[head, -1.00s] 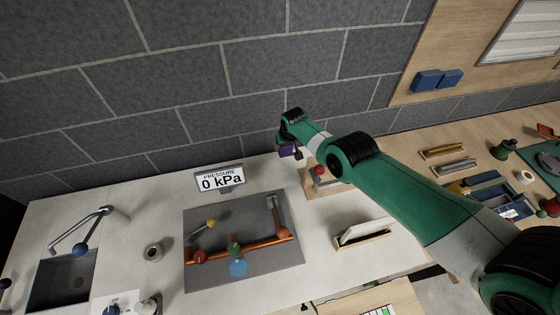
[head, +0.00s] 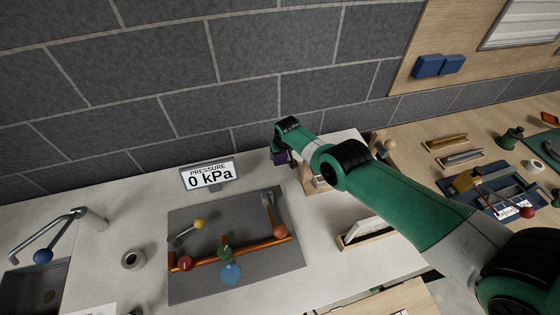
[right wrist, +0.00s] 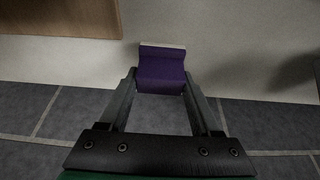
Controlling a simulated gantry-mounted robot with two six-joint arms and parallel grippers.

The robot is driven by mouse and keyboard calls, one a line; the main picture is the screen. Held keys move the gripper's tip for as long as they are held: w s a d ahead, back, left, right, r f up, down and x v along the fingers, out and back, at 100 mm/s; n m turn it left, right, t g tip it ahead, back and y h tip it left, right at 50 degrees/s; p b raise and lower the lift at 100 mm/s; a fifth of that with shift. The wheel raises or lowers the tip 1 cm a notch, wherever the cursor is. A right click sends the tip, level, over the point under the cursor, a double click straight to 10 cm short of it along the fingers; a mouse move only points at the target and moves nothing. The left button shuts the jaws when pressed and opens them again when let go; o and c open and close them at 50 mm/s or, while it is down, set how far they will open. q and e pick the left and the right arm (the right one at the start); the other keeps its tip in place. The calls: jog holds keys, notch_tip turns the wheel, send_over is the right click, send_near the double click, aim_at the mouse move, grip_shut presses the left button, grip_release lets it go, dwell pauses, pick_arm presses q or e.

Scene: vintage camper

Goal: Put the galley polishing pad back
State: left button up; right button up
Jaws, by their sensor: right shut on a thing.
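The purple polishing pad (head: 279,158) is in the jaws of my right gripper (head: 285,150), above the back of the pale counter in the head view. In the right wrist view the same purple pad (right wrist: 162,70) sits between the two fingertips, with a pale strip along its far edge. The gripper is shut on it. A wooden holder (head: 314,186) stands on the counter just right of the pad, partly hidden by my right arm. I cannot tell whether the pad touches the counter. My left gripper is out of view.
A pressure display (head: 208,176) reads 0 kPa behind a grey panel (head: 190,285) with orange pipes and coloured knobs. A wooden rack (head: 365,230) stands right of the panel. A sink (head: 30,285) with a tap is at left. The grey block wall (head: 240,60) rises close behind.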

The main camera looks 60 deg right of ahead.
jog(key=shift+f, duration=0.4)
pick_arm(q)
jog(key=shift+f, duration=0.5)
pick_arm(e)
jog(key=shift+f, duration=0.1)
jog(key=o, duration=1)
jog(key=shift+f, duration=0.1)
jog(key=o, duration=0.4)
jog(key=shift+o, duration=0.2)
pick_arm(q)
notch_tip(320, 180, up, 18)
jog(key=p, duration=1.8)
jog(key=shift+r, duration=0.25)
pick_arm(e)
jog(key=v, duration=1.2)
